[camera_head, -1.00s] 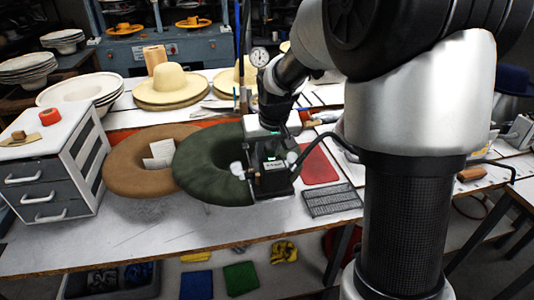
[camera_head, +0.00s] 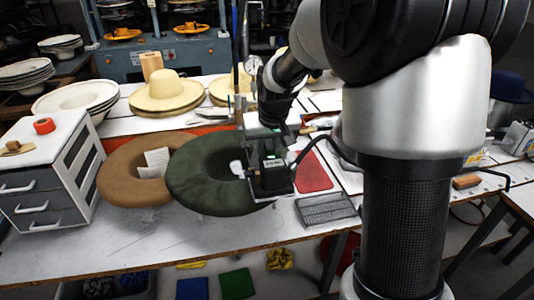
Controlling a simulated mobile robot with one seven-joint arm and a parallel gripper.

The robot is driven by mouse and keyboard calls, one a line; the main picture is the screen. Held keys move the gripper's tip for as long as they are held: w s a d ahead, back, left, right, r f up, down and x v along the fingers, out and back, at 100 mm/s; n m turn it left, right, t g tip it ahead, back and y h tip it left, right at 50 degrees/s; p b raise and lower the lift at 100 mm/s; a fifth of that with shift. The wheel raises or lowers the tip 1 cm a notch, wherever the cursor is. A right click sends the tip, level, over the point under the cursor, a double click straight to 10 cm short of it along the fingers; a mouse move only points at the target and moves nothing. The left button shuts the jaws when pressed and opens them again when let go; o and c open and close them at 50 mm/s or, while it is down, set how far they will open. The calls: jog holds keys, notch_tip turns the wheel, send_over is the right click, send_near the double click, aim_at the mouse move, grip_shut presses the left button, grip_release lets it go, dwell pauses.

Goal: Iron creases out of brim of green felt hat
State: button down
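The green felt hat (camera_head: 210,190) lies on the white workbench with its wide, ring-like brim facing up and a dark hollow in its middle. A dark iron (camera_head: 271,178) stands at the right side of the brim, its base over or against the brim's edge. My gripper (camera_head: 268,150) is above the iron at its top. The fingers are small and dark here, so their grip on the iron cannot be made out. My arm comes down from the upper right. The brim's right edge is partly hidden behind the iron.
A brown felt hat (camera_head: 120,180) with white paper touches the green one on the left. A white drawer unit (camera_head: 65,145) stands further left. A wire rack (camera_head: 326,209) and red mat (camera_head: 313,172) lie right of the iron. Straw hats (camera_head: 166,92) stand behind. Bench front is clear.

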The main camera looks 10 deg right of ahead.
jog(key=shift+w+r+p, duration=0.1)
jog(key=shift+r+p, duration=1.6)
jog(key=shift+r, duration=1.15)
